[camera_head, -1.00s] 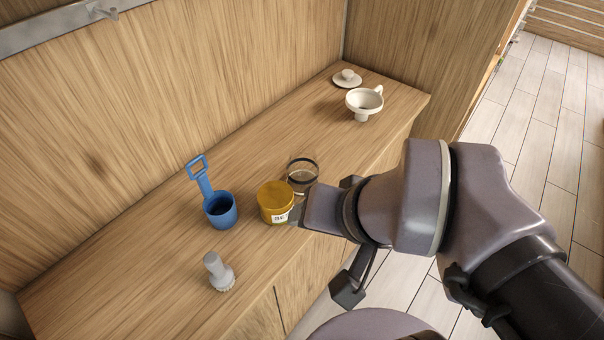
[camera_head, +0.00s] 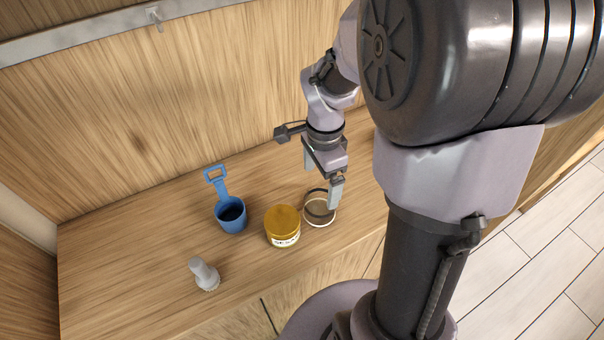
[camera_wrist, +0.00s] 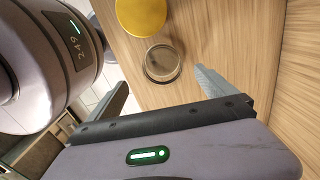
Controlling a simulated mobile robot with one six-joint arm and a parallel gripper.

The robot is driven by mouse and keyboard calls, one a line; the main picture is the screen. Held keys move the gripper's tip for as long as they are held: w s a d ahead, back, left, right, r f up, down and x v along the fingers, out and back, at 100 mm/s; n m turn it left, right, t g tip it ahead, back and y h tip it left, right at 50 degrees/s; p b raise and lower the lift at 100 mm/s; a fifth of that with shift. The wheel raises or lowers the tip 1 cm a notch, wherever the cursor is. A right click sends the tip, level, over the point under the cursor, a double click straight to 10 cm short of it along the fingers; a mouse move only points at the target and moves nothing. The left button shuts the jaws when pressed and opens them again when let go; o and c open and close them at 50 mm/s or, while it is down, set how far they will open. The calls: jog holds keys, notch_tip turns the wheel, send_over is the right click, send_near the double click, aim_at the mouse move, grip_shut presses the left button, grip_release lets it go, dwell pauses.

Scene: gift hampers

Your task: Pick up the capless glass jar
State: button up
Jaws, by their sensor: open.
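The capless glass jar (camera_head: 318,213) is a clear, open-topped round jar standing on the wooden counter, just right of a yellow-lidded jar (camera_head: 283,226). In the wrist view the glass jar (camera_wrist: 162,62) lies ahead of my fingers, near the middle, beside the yellow lid (camera_wrist: 141,14). My gripper (camera_head: 322,175) is open and empty above the counter at the glass jar, with one finger in front of part of its rim in the head view. The fingers of my gripper (camera_wrist: 160,92) are spread wide in the wrist view, with the jar seen between them.
A blue scoop-handled cup (camera_head: 230,213) stands left of the yellow-lidded jar. The wooden back wall (camera_head: 120,120) rises behind the counter. The counter's left part is clear.

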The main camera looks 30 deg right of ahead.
aim_at(320, 199)
jog(key=f+b, duration=0.1)
jog(key=f, duration=0.2)
jog(key=f+b, duration=0.1)
jog(key=f, duration=0.2)
jog(key=f+b, duration=0.1)
jog(key=f, duration=0.2)
jog(key=shift+w+d+f, duration=0.2)
jog(key=shift+d+f, duration=0.05)
jog(key=shift+d, duration=0.1)
jog(key=shift+r, duration=0.15)
jog(key=c, duration=1.6)
